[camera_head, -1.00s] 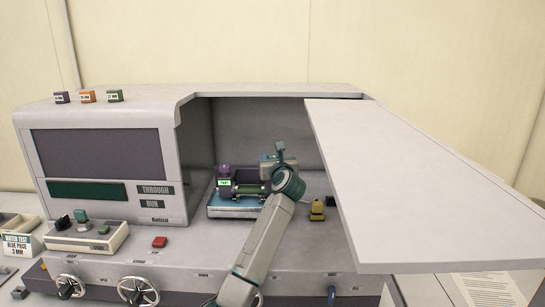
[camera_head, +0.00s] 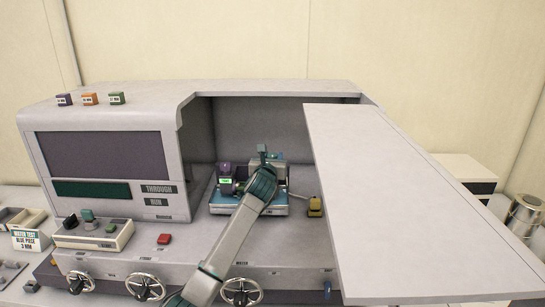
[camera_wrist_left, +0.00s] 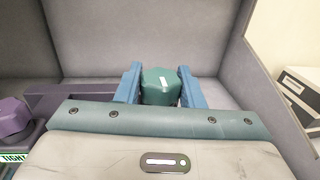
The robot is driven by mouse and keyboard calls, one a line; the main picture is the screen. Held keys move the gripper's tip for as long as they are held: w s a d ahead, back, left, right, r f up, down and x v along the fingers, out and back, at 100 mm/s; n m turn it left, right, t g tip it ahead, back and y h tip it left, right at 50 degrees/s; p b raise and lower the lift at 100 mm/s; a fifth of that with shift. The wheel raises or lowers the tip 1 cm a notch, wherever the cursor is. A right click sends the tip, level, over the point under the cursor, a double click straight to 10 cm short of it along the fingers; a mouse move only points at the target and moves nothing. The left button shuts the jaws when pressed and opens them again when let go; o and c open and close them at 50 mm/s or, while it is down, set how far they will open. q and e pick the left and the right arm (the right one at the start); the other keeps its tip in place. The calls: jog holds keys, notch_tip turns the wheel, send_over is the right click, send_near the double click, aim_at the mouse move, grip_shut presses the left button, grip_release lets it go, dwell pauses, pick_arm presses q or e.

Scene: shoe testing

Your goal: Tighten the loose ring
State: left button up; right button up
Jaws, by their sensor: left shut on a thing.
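A small test fixture with a blue base (camera_head: 222,207) stands in the open bay of the grey machine. A purple ring (camera_head: 224,168) is at its left end, above a lit green label; in the left wrist view the purple ring (camera_wrist_left: 13,116) has a label beside it reading "TIGHT". A teal faceted ring (camera_wrist_left: 160,86) with a white mark sits between the blue fingers of my left gripper (camera_wrist_left: 161,88), which is shut on it. In the head view the left gripper (camera_head: 262,152) is over the fixture's right part, and my wrist hides much of it. My right gripper is out of view.
A large grey panel (camera_head: 400,200) juts out on the right, close to my arm. A yellow part (camera_head: 314,206) sits right of the fixture. A red button (camera_head: 164,239) and a control box (camera_head: 93,233) are on the ledge at left. Handwheels (camera_head: 145,286) line the front.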

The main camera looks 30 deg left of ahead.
pick_arm(q)
jog(key=o, duration=1)
jog(key=shift+s+d+f, duration=0.1)
jog(key=shift+s, duration=0.1)
jog(key=b+v, duration=0.3)
jog(key=v, duration=0.7)
jog(key=shift+s, duration=0.2)
jog(key=shift+d, duration=0.1)
